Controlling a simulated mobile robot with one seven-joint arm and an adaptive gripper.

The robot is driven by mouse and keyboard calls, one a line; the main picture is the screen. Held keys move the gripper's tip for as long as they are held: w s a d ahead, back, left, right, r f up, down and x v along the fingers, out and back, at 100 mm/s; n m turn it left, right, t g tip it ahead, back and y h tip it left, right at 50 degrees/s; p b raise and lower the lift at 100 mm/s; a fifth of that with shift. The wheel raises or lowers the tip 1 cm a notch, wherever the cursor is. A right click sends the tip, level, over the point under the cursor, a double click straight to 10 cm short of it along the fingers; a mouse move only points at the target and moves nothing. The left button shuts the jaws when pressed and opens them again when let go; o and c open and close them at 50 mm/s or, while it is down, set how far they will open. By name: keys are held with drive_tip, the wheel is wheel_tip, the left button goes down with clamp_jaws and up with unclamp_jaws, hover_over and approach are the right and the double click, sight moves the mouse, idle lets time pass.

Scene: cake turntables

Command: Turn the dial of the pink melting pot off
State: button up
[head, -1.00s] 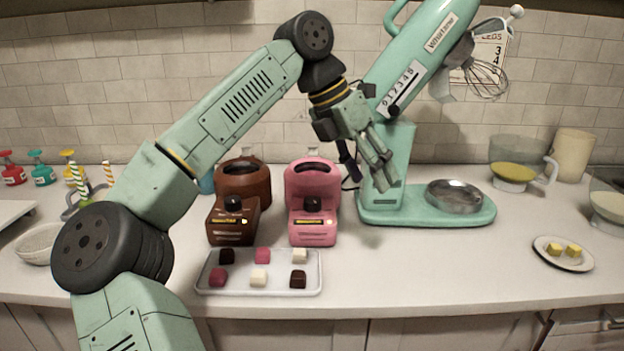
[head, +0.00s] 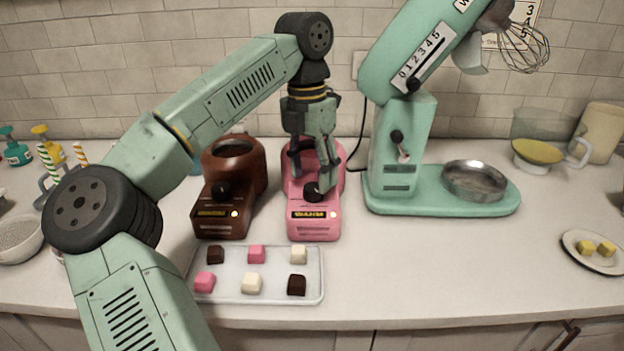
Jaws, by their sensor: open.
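The pink melting pot (head: 315,228) stands on the counter between a brown pot and a green mixer. Its black dial (head: 312,191) is on the sloped front, above a lit yellow display and a small light. My gripper (head: 314,182) is open and points down over the pink pot, with its fingertips close to the dial. I cannot tell whether a finger touches the dial. My gripper and wrist hide most of the pot's bowl.
The brown melting pot (head: 232,172) stands close on the left. A tray (head: 318,262) of coloured cubes lies in front. The green stand mixer (head: 400,150) rises on the right. A plate (head: 572,236) with yellow cubes lies far right. The counter right of the tray is clear.

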sight(313, 192)
drive_tip(key=shift+d+f, duration=0.1)
drive_tip(key=shift+f, duration=1.2)
drive_tip(key=shift+c, duration=0.5)
drive_tip(key=c, duration=1.1)
